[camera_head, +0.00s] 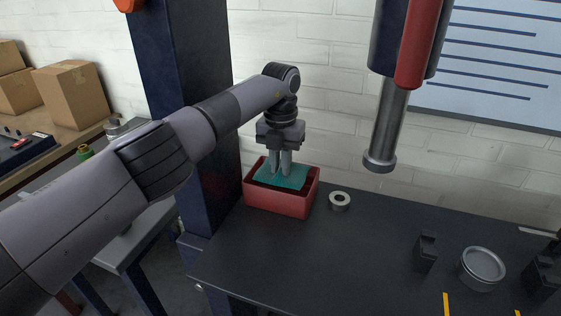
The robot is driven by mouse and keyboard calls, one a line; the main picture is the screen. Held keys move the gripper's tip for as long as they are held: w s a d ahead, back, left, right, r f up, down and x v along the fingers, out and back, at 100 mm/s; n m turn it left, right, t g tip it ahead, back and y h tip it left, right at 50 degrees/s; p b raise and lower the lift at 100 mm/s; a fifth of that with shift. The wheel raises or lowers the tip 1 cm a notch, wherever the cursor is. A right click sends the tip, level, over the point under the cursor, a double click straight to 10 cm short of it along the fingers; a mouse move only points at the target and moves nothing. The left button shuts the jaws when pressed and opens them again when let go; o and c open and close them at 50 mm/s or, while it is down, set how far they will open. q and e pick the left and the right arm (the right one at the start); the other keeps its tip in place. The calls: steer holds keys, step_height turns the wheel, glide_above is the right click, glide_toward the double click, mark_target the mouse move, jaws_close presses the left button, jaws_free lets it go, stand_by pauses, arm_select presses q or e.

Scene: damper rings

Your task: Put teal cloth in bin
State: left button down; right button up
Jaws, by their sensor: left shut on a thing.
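The teal cloth (294,182) is at the mouth of the red bin (277,205), inside its walls as seen from here. The bin stands on the dark table near its back left corner. My left gripper (281,173) points straight down over the bin, with its fingers shut on the cloth. I cannot tell whether the cloth touches the bin's floor. My right gripper is not in view.
A metal ring (340,201) lies just right of the bin. A round metal tin (483,267) and dark blocks (426,252) stand at the right. A metal cylinder (387,130) hangs above the table. The table's middle is clear.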

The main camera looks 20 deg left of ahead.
mark_target(280, 181)
arm_select(q)
steer(key=shift+f+b, duration=1.9)
steer(key=shift+f, duration=1.4)
steer(key=shift+f, duration=0.25)
steer(key=c, duration=1)
jaws_free()
steer(key=c, duration=0.4)
steer(key=shift+r, duration=0.2)
steer(key=shift+r+p, duration=0.4)
steer(key=shift+r, duration=0.25)
